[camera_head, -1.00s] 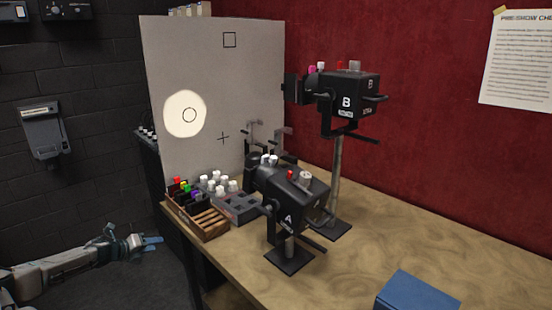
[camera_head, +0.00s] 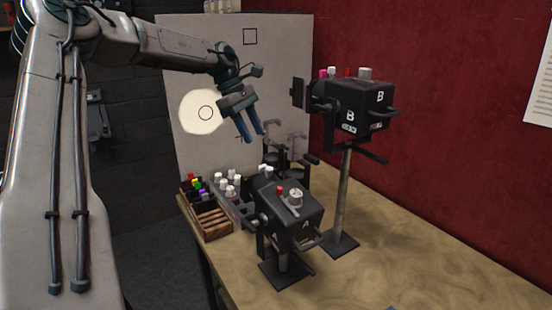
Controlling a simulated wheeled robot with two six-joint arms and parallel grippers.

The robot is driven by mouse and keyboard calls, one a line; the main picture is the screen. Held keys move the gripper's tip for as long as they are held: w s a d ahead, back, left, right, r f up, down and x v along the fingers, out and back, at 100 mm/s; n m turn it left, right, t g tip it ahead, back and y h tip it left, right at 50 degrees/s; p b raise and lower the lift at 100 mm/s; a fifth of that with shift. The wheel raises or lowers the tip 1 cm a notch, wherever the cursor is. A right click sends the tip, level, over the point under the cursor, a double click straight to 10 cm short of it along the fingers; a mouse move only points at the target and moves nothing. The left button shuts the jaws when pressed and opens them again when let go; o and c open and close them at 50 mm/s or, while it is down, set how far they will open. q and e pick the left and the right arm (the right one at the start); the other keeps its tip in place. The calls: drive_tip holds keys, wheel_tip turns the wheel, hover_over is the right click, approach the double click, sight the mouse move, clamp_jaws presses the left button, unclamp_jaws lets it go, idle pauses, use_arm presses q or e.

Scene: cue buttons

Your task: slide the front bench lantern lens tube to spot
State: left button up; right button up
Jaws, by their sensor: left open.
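The front bench lantern (camera_head: 290,213) is the black box marked A, on a short post with a square base on the bench. Red and white knobs stand on its top. Its lens tube, at the far side toward the board, is hard to make out behind the body. My left gripper (camera_head: 253,135) is open and empty, above and beyond lantern A, in front of the pale board (camera_head: 285,60). Its blue fingers point down and slightly right. A round light patch (camera_head: 199,121) with a small ring mark shows on the board. My right gripper is out of view.
Lantern B (camera_head: 350,103) stands on a taller post to the right of lantern A. A wooden rack (camera_head: 212,222) with coloured knobs and a grey tray with white knobs are at the bench's left edge. The bench (camera_head: 400,250) is clear at front right.

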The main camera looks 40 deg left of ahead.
sight(268, 168)
use_arm(q)
drive_tip(key=shift+m, duration=0.3)
drive_tip(key=p+x, duration=0.2)
drive_tip(key=x, duration=0.2)
drive_tip(key=p+x, duration=0.2)
drive_tip(key=x, duration=0.3)
drive_tip(key=shift+s+d+f, duration=0.15)
drive_tip(key=shift+d, duration=0.15)
drive_tip(key=shift+f+p, duration=0.3)
drive_tip(key=shift+f, duration=0.2)
drive_tip(key=shift+d, duration=0.1)
clamp_jaws()
